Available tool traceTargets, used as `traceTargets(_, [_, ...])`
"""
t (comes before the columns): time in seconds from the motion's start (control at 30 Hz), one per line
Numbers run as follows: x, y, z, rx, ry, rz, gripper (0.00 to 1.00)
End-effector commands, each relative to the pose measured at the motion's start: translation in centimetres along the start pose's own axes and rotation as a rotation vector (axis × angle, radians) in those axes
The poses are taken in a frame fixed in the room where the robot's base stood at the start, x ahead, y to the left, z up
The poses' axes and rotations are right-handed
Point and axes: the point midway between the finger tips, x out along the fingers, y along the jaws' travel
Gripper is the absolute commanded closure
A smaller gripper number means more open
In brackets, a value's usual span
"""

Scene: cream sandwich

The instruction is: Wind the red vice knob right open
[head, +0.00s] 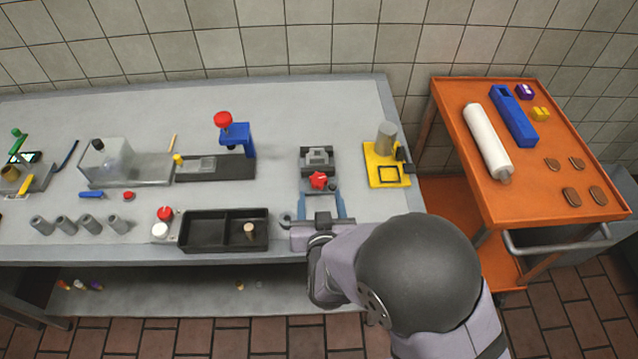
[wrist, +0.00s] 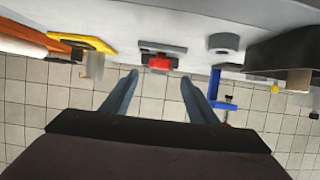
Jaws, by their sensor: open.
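The red vice knob (head: 318,180) is a lobed knob at the near end of the grey vice (head: 317,156), which lies on the bench. In the wrist view the red knob (wrist: 160,62) shows ahead of the fingertips, in line with the gap between them. My gripper (head: 320,195) is open and empty, its two blue-grey fingers spread to the left and right on the near side of the knob. In the wrist view my gripper (wrist: 160,82) also shows wide apart fingers. I cannot tell whether either finger touches the knob.
A yellow fixture (head: 376,176) with a grey cylinder (head: 386,137) stands right of the vice. A blue press (head: 236,138) with a red top stands to the left. A black two-part tray (head: 202,246) is at the front left. An orange cart (head: 480,200) stands right of the bench.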

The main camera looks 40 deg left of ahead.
Motion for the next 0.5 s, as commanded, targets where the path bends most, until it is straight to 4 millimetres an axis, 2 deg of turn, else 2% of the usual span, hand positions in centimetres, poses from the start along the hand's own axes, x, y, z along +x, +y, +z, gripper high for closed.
traceTargets(0.17, [1.4,0.1,-0.1,0.000,-0.002,0.002,0.46])
traceTargets(0.5, [5.4,0.1,-0.1,0.001,-0.002,0.001,0.46])
